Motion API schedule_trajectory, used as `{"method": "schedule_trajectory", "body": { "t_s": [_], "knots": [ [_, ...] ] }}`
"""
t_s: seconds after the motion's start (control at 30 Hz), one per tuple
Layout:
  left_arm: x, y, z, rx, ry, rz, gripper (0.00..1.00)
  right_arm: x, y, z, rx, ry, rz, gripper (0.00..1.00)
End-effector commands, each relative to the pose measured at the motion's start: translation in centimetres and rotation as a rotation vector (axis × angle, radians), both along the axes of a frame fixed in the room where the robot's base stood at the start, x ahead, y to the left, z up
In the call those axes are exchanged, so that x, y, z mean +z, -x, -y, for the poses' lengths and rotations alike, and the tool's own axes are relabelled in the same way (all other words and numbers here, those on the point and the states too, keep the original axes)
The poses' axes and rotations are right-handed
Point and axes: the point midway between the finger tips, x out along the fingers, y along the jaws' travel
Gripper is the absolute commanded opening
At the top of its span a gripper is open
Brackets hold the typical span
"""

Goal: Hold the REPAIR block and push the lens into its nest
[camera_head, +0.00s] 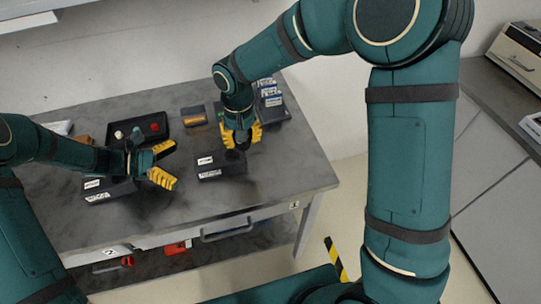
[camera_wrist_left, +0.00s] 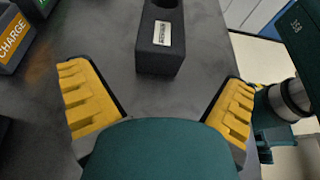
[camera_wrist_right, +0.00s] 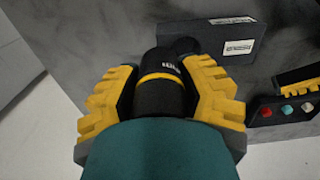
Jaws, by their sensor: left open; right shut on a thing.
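A black block with white labels (camera_head: 220,167) lies on the table in the head view; its lettering is too small to read. In the left wrist view the block (camera_wrist_left: 160,50) has a round opening in its top. My left gripper (camera_head: 163,166) is open and empty, facing this block from the left with a gap between. My right gripper (camera_head: 242,136) is shut on a black cylindrical lens with a yellow ring (camera_wrist_right: 160,92), beside the block's far end. In the right wrist view the block (camera_wrist_right: 215,42) lies just beyond the lens; whether they touch is unclear.
Another black labelled block (camera_head: 108,190) lies below my left gripper. A dark tray (camera_head: 140,133) holds small coloured pieces. The table's right front is clear.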

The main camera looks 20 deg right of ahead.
Motion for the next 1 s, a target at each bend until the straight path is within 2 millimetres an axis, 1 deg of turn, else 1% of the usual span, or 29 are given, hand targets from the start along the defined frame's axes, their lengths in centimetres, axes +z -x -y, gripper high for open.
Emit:
{"method": "schedule_trajectory", "body": {
  "t_s": [0.03,0.1,0.2,0.3,0.37,0.47,0.7,0.8,1.0],
  "knots": [
    [0.0,0.0,0.0,0.000,0.000,0.000,1.00,1.2,-0.6,-1.0,-0.003,-0.002,0.007,0.00],
    [0.0,0.0,0.0,0.000,0.000,0.000,1.00,2.6,-1.0,-2.0,-0.010,0.001,0.010,0.00],
    [0.0,0.0,0.0,0.000,0.000,0.000,1.00,4.0,-1.3,-2.9,-0.019,0.004,0.013,0.00],
    [-0.1,0.0,0.2,-0.001,0.000,0.000,1.00,4.7,-1.5,-3.4,-0.023,0.005,0.015,0.00],
    [-0.2,0.0,0.6,-0.001,0.001,0.000,1.00,4.8,-1.5,-3.4,-0.025,0.006,0.015,0.00],
    [-0.7,0.1,1.6,-0.003,0.000,-0.001,1.00,4.8,-1.5,-3.4,-0.024,0.007,0.015,0.00],
    [-2.0,0.2,4.9,-0.004,0.001,-0.002,1.00,4.7,-1.5,-3.4,-0.023,0.006,0.015,0.00],
    [-2.4,0.2,5.9,-0.002,0.000,-0.001,1.00,4.7,-1.5,-3.4,-0.023,0.006,0.015,0.00],
    [-2.8,0.2,6.9,-0.001,0.000,0.001,1.00,4.7,-1.5,-3.4,-0.023,0.006,0.015,0.00]
  ]
}}
